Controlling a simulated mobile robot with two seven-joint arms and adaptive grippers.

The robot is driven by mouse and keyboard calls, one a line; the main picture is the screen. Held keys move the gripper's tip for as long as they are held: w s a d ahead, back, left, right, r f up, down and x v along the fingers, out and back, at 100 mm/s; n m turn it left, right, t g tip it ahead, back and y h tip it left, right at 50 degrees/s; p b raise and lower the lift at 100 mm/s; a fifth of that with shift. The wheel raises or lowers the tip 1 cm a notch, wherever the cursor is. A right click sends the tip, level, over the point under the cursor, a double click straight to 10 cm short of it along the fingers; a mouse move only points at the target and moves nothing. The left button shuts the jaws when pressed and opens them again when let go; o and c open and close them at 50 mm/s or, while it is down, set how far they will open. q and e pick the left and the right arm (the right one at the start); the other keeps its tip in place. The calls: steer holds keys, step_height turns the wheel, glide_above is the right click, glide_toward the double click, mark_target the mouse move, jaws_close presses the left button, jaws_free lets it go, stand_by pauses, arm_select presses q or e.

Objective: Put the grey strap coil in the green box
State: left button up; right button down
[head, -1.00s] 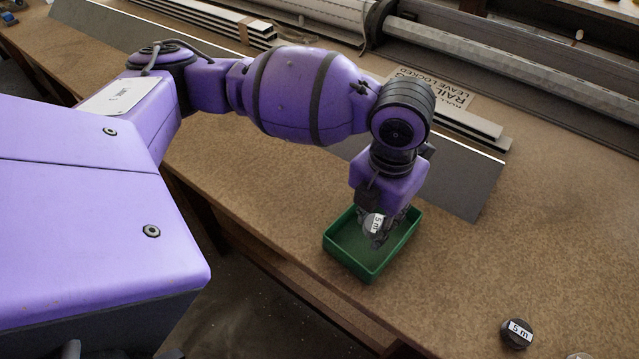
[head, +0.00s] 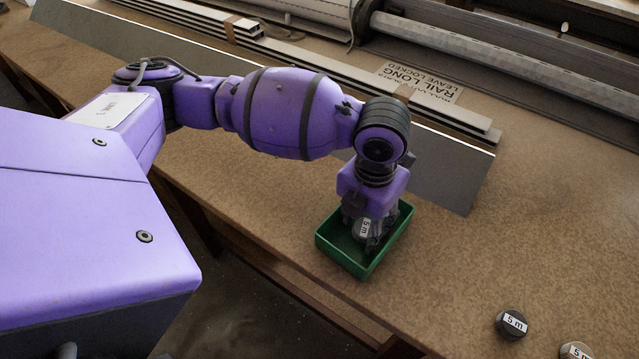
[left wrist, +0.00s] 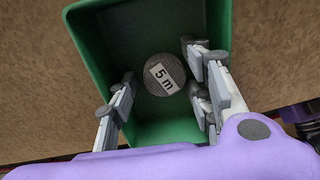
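The grey strap coil (head: 361,230), a round disc with a white "5 m" label, is inside the green box (head: 384,249). In the left wrist view the coil (left wrist: 165,74) appears against the floor of the green box (left wrist: 222,25), label facing the camera. My left gripper (head: 366,232) points down into the box. In the head view the fingers partly hide the coil and the box floor. My right gripper is not in view.
A dark coil (head: 512,324) labelled "5 m" and a pale coil (head: 577,351), cut by the frame edge, lie on the brown bench at right. The bench's front edge is close to the box.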

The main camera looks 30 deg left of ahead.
mark_target(364, 225)
arm_select(q)
steer(key=shift+r, duration=0.1)
step_height(364, 225, up, 12)
steer(key=p, duration=0.1)
steer(key=shift+r, duration=0.15)
stand_by(0.4)
steer(key=shift+s, duration=0.1)
stand_by(0.4)
